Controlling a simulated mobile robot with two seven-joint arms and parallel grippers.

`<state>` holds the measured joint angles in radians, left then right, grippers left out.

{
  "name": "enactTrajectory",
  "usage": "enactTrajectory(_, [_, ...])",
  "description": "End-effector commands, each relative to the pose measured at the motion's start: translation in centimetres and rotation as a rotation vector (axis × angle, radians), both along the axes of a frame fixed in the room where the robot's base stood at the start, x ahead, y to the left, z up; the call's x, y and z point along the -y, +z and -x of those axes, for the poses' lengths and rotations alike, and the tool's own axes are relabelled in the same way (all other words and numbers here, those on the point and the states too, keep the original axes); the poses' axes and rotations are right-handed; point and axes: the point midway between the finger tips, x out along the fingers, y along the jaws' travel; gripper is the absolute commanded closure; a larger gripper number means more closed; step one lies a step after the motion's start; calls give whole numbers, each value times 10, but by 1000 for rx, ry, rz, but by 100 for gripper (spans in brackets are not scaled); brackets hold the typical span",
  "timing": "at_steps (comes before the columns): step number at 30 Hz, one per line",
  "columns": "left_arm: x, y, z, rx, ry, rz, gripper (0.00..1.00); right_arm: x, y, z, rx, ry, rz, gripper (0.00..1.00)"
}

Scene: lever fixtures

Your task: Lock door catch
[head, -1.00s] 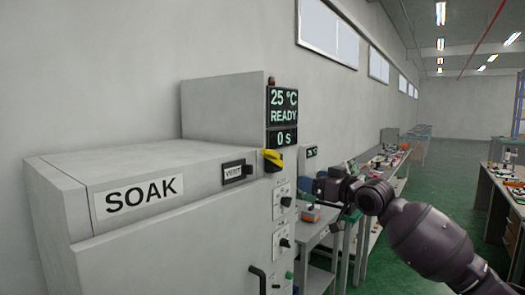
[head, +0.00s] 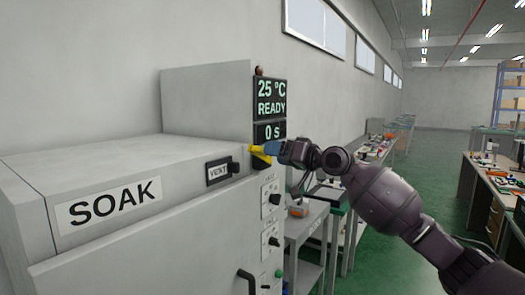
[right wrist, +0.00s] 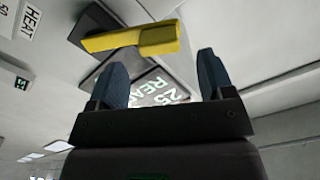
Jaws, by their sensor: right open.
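The door catch is a yellow lever (head: 260,158) on a dark mount at the right upper corner of the grey SOAK chamber's front. My right gripper (head: 277,149) is at the lever's right end in the head view and partly covers it. In the right wrist view the yellow lever (right wrist: 130,38) lies across, just beyond the fingertips. The right gripper (right wrist: 158,62) is open there, its two blue fingers apart with nothing between them. I cannot tell whether a finger touches the lever. My left gripper is not in view.
A VENT switch (head: 218,171) sits left of the lever. A display (head: 270,108) reading 25 °C, READY, 0 s is above it. Knobs (head: 273,199) and a dark door handle (head: 246,280) are below. A bench (head: 309,225) stands to the right.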

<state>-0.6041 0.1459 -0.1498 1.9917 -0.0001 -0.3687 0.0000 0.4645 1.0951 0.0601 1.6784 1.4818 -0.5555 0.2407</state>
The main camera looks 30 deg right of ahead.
Motion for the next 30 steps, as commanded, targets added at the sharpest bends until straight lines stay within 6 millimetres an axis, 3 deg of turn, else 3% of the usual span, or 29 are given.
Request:
enactTrajectory(10, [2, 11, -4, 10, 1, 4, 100, -16, 1, -41, 0, 0, -1, 26])
enactTrajectory(23, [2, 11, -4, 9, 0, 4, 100, -20, -1, -49, 0, -1, 0, 26])
enactTrajectory(24, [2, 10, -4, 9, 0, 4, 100, -20, -1, -49, 0, -1, 0, 27])
enactTrajectory(30, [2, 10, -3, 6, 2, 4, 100, -20, -1, -49, 0, -1, 0, 58])
